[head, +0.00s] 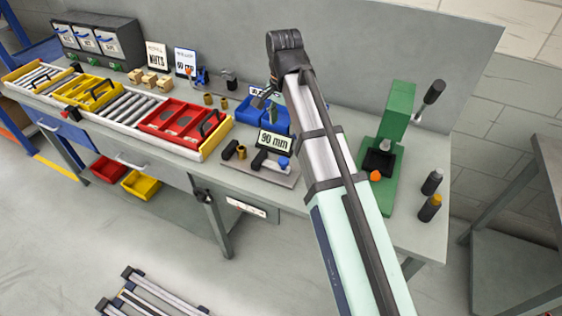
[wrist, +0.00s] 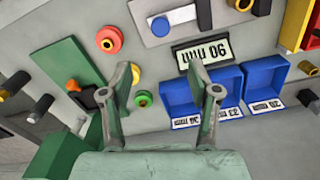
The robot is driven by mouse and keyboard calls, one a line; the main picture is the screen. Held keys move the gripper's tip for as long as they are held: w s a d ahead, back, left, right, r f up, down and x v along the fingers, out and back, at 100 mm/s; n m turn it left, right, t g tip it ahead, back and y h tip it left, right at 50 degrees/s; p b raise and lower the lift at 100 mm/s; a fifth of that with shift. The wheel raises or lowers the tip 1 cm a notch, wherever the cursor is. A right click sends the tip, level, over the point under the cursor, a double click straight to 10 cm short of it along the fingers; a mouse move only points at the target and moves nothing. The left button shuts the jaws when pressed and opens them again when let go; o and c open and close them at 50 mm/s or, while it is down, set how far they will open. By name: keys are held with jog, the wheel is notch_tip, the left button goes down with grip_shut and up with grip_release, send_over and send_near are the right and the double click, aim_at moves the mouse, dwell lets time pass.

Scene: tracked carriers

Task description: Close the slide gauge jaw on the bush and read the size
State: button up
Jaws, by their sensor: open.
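The slide gauge (head: 272,176) lies on a grey plate at the bench front, with a blue knob (head: 284,162) and a display (head: 275,141) reading 90 mm. A dark cylinder and a brass-coloured bush (head: 241,152) stand at its left end; whether a jaw touches the bush I cannot tell. In the wrist view the gauge plate (wrist: 190,32) is at the top, with its blue knob (wrist: 160,26) and the display (wrist: 203,52) upside down. My gripper (wrist: 160,68) is open and empty above the bench, apart from the gauge. In the head view its fingers are not clear.
A green press (head: 397,112) stands right of my arm, with dark cylinders (head: 431,182) near the bench's right end. Blue bins (wrist: 190,97) lie close to my right finger in the wrist view. A roller track with red trays (head: 222,133) runs left.

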aim_at(283, 160)
notch_tip(283, 160, down, 16)
jog(key=p, duration=0.3)
jog(key=shift+f, duration=0.15)
dwell(0.4)
